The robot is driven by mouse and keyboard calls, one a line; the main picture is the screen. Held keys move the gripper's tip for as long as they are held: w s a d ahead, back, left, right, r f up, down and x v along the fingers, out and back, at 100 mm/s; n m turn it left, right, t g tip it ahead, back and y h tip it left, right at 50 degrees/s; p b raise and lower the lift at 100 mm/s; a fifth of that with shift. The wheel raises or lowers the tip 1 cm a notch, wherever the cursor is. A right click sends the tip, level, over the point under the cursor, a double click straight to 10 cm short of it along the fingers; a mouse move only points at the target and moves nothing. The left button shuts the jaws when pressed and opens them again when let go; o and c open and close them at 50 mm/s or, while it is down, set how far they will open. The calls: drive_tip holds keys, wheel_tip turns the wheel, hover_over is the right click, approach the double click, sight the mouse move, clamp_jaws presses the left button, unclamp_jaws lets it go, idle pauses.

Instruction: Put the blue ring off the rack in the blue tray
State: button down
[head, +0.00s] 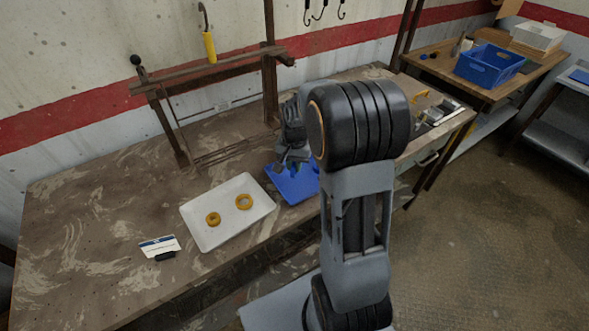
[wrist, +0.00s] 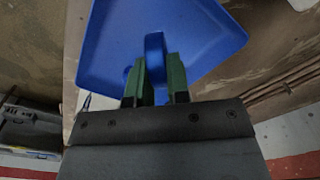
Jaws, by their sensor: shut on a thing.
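In the wrist view, my gripper (wrist: 157,72) has green-padded fingers shut on a blue ring (wrist: 155,48), which is seen edge-on. The blue tray (wrist: 205,25) lies behind and below the ring. I cannot tell whether the ring touches the tray floor. A small rounded blue shape shows in the tray beside the left finger; what it is is unclear. In the head view, my gripper (head: 290,166) points down over the blue tray (head: 298,192), and the ring cannot be made out there. The wooden rack (head: 205,75) stands at the back of the bench.
A white tray (head: 225,230) with two yellow rings (head: 244,201) stands left of the blue tray. A small card (head: 158,246) stands at the bench's front left. The rack's posts and low rods are close behind my gripper. A blue crate (head: 488,66) sits on another table.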

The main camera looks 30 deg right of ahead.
sight(294, 171)
drive_tip(key=shift+w+d+f, duration=0.2)
drive_tip(key=shift+w+f, duration=0.25)
drive_tip(key=shift+f, duration=0.15)
drive_tip(key=shift+w+d+f, duration=0.1)
drive_tip(key=shift+w+f, duration=0.1)
drive_tip(key=shift+f, duration=1.6)
drive_tip(key=shift+f, duration=0.2)
drive_tip(key=c, duration=1.1)
unclamp_jaws()
drive_tip(key=shift+r, duration=0.15)
